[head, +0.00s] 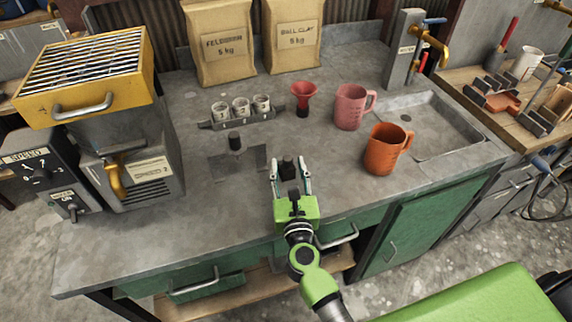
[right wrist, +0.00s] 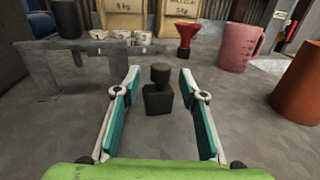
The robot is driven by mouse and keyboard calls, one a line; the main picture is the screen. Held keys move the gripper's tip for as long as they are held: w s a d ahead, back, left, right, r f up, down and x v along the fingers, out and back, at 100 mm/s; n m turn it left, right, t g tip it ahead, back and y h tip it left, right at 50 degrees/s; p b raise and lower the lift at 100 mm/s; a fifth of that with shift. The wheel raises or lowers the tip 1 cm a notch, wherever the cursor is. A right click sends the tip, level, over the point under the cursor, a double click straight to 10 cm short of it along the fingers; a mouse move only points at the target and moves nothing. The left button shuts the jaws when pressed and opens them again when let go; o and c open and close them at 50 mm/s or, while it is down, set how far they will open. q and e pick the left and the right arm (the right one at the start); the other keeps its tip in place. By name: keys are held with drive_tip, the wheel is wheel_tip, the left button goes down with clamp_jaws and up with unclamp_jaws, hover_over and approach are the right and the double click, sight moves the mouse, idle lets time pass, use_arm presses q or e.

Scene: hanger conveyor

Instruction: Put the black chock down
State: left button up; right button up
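The black chock (head: 288,167) stands upright on the grey counter (head: 340,215). It is a dark block with a smaller knob on top, and it shows clearly in the right wrist view (right wrist: 158,97). My right gripper (head: 290,176) is open around it, with one finger on each side. In the right wrist view my right gripper (right wrist: 158,82) has clear gaps between both teal-padded fingers and the chock. The chock's base appears to rest on the counter. My left gripper is not in view.
A grey metal bracket (head: 225,168) with a dark cylinder (head: 234,141) stands left of the chock. Behind are a rack of small cups (head: 241,112) and a red funnel (head: 304,95). Orange (head: 383,150) and pink jugs (head: 349,108) stand right, near the sink (head: 425,125).

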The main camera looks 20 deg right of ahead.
drive_tip(key=shift+w+d, duration=0.25)
drive_tip(key=shift+w, duration=0.95)
clamp_jaws()
drive_tip(key=shift+r, duration=0.15)
